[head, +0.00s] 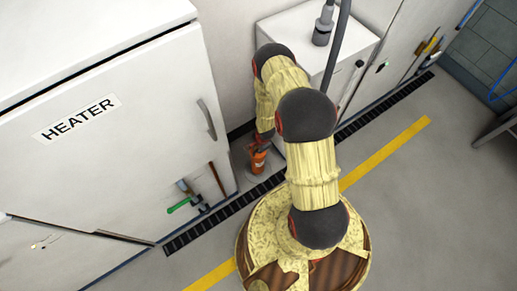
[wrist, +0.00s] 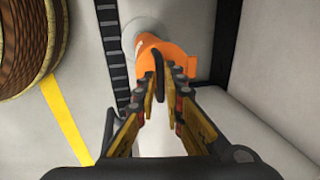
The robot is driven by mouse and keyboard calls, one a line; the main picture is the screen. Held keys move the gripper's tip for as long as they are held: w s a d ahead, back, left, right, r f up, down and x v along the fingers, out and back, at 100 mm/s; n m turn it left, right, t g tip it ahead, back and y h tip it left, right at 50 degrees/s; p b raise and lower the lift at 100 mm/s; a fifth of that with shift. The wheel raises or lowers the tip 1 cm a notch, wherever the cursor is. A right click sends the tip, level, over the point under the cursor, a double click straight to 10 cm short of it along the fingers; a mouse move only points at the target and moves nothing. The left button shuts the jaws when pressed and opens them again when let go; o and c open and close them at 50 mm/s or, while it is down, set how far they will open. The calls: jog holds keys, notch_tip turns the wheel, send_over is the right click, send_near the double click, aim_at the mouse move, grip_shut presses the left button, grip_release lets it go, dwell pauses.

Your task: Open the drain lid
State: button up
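An orange part (wrist: 180,62) sits on a round grey base (wrist: 145,35) at floor level beside the dark drain strip (wrist: 113,60) in the wrist view. It looks like the drain lid; its hinge is not clear. A thin black upright piece (wrist: 158,68), perhaps its handle, stands in front of it. My gripper (wrist: 163,78) is at the orange part, its fingers close together but with a gap between them. The black piece lies in that gap, nearer the left finger. In the head view the orange part (head: 258,160) shows low by the wall, partly hidden by my gripper.
A white cabinet marked HEATER (head: 110,140) stands close on the left. A white box unit (head: 345,40) stands behind my arm. The drain strip (head: 215,218) runs along the floor, with a yellow line (head: 385,155) beside it. Open floor lies to the right.

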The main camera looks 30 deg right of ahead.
grip_shut()
dwell(0.4)
